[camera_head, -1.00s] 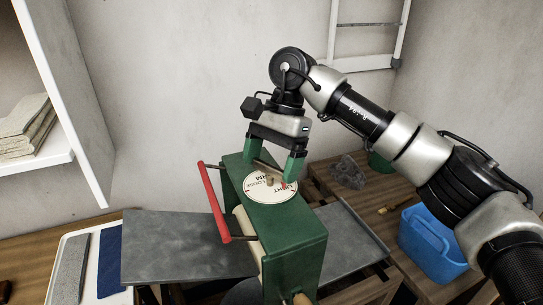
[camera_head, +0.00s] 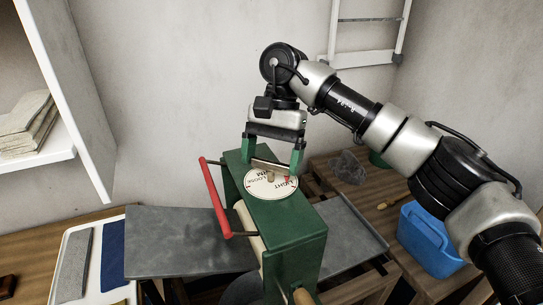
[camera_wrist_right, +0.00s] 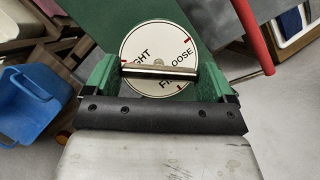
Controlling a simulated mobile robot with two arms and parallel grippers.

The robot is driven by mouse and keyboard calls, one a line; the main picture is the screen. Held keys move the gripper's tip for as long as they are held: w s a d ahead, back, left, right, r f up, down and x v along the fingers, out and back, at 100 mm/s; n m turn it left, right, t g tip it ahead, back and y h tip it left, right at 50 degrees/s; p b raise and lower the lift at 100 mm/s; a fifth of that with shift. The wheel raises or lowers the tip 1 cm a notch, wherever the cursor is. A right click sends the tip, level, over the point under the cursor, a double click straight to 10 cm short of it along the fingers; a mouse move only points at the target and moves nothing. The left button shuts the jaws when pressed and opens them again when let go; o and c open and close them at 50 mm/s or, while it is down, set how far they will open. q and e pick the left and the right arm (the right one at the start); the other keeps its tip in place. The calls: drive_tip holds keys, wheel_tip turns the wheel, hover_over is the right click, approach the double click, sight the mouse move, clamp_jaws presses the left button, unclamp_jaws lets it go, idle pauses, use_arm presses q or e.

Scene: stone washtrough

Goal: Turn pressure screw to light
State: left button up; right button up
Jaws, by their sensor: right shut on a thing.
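The pressure screw is on top of a green press frame (camera_head: 295,240). Its round white dial (camera_head: 262,193) bears the words LIGHT, LOOSE and FIRM. A red pointer (camera_head: 290,180) is at the dial's right edge, close to the word LIGHT. My right gripper (camera_head: 272,166) reaches down from above and is shut on the screw's metal crossbar (camera_wrist_right: 160,71), with one green finger at each end. In the right wrist view the bar spans the dial (camera_wrist_right: 150,40) between the fingers. Part of the screw is hidden by the gripper. My left gripper is not in view.
A red handle bar (camera_head: 214,198) runs along the press's left side. A grey slab (camera_head: 175,245) passes through the press. A white tray (camera_head: 65,240) stands at left, a blue bucket (camera_head: 432,240) at right. A ladder (camera_head: 365,58) leans at the back wall.

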drive_tip(key=o, duration=0.7)
drive_tip(key=shift+o, duration=0.2)
drive_tip(key=shift+w+r, duration=0.2)
drive_tip(key=shift+r, duration=0.15)
drive_tip(key=p+v, duration=0.2)
drive_tip(key=v, duration=0.8)
drive_tip(key=shift+p, duration=0.3)
